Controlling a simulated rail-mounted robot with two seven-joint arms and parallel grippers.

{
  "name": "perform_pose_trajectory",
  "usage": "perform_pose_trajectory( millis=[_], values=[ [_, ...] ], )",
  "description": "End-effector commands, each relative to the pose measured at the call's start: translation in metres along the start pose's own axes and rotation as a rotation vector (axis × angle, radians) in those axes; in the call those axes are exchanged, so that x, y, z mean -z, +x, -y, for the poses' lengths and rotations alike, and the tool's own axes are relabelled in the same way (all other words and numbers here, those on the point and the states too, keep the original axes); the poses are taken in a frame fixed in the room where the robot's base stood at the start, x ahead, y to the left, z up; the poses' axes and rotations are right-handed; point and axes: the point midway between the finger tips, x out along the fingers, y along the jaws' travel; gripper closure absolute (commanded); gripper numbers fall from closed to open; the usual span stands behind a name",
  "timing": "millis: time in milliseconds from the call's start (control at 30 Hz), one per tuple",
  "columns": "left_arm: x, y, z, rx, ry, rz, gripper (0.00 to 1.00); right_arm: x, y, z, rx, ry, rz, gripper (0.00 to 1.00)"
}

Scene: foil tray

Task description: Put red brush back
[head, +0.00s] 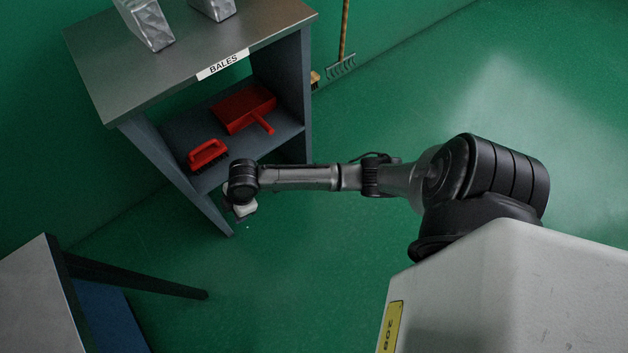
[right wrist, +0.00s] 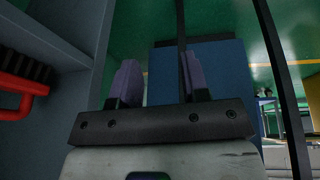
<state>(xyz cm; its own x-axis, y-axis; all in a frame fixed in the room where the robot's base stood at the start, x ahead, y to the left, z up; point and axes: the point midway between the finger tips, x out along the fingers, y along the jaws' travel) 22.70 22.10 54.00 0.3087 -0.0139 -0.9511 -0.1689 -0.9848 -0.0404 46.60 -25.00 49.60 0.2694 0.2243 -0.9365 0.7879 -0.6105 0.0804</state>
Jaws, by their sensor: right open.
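The red brush (head: 208,154) lies on the lower shelf of the BALES bench, near the shelf's front left. In the right wrist view the red brush (right wrist: 20,92), with dark bristles, shows at the left edge, partly cut off. My right gripper (right wrist: 158,78) is open, with nothing between its two purple fingers. In the head view my right wrist (head: 243,190) is just in front of the shelf, right of and below the brush and apart from it; the fingers are hidden there. My left gripper is in neither view.
A red dustpan (head: 243,108) lies behind the brush on the shelf (head: 277,136). The bench top (head: 180,62) carries silver blocks (head: 148,22). A broom (head: 342,62) stands by the wall. Another table (head: 30,300) is at lower left. The green floor right of the bench is clear.

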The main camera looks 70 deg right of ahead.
Motion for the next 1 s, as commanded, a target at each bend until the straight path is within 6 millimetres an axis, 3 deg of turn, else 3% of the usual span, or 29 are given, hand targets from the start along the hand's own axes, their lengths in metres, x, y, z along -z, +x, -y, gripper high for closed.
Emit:
perform_pose_trajectory(
  millis=[33, 200, 400, 700, 1000],
  values=[
    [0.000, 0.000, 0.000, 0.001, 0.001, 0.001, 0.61, -0.005, 0.002, 0.038, 0.008, 0.045, -0.004, 0.58],
    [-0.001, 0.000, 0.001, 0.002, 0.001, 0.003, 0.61, -0.028, -0.018, 0.123, -0.033, 0.259, 0.006, 0.58],
    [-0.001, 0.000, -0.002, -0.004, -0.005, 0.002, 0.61, -0.061, -0.060, 0.178, -0.115, 0.517, 0.038, 0.58],
    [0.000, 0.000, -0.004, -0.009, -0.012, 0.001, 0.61, -0.090, -0.096, 0.205, -0.194, 0.710, 0.077, 0.58],
    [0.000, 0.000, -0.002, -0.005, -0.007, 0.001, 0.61, -0.091, -0.098, 0.206, -0.200, 0.722, 0.080, 0.58]
  ],
)
